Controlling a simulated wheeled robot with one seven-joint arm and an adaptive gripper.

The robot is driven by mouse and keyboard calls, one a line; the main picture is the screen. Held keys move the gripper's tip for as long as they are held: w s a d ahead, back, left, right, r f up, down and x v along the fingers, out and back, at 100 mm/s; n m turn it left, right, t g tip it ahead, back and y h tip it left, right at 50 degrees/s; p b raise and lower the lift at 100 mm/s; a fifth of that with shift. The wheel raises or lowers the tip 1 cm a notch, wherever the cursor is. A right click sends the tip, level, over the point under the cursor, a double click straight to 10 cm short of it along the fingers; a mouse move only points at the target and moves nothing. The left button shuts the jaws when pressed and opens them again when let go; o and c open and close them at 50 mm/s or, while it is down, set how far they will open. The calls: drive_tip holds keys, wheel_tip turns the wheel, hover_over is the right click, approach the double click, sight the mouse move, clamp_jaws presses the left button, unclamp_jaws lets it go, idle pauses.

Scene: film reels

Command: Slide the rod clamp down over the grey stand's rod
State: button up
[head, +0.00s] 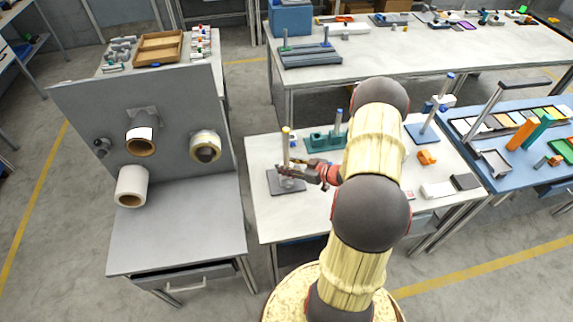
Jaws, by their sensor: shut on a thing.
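The grey stand is on the white table at the left, with a flat dark grey base (273,184) and an upright rod (286,146) with a yellowish top. My gripper (294,171) reaches in from the right, low beside the rod. It is shut on the rod clamp (288,183), a small greyish piece at the rod's lower part, just over the base. The clamp is partly hidden by the fingers. It looks to be at the rod, but I cannot tell whether it is around it or touches the base.
A teal stand (322,142) is close behind my gripper. A blue stand (420,134) and an orange part (427,157) are farther right. A grey panel with rolls (140,140) is to the left. The white table's front left (285,222) is clear.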

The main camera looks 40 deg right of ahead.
drive_tip(key=shift+f+b, duration=0.45)
drive_tip(key=shift+f, duration=0.4)
drive_tip(key=o, duration=1.2)
drive_tip(key=shift+o, duration=0.8)
drive_tip(key=v, duration=1.2)
drive_tip(key=shift+f, duration=0.1)
